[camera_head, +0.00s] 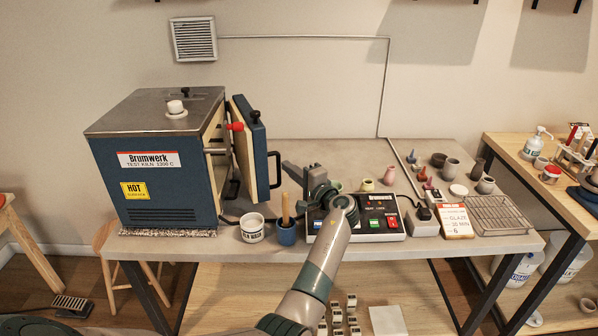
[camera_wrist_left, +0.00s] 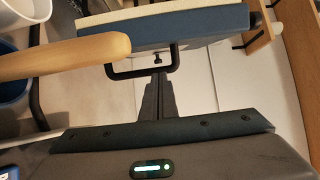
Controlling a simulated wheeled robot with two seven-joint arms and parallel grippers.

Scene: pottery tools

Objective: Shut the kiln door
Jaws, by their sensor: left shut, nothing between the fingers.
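The kiln (camera_head: 155,165) is a blue box with a grey top at the left of the table. Its door (camera_head: 256,150) stands open, swung out on the right side, with a gap to the body. A black loop handle (camera_head: 279,170) is on the door's outer face; the handle also shows in the left wrist view (camera_wrist_left: 143,75). My left gripper (camera_head: 287,167) is shut and empty, just right of the handle. In the left wrist view its closed fingers (camera_wrist_left: 158,80) point at the handle bar; I cannot tell whether they touch. My right gripper is not in view.
A white tub (camera_head: 252,229) and a blue cup (camera_head: 287,235) with a wooden-handled tool (camera_head: 285,207) stand in front of the door. A control box (camera_head: 375,222) sits under my forearm. Several small pots and a wire rack (camera_head: 500,215) fill the right side.

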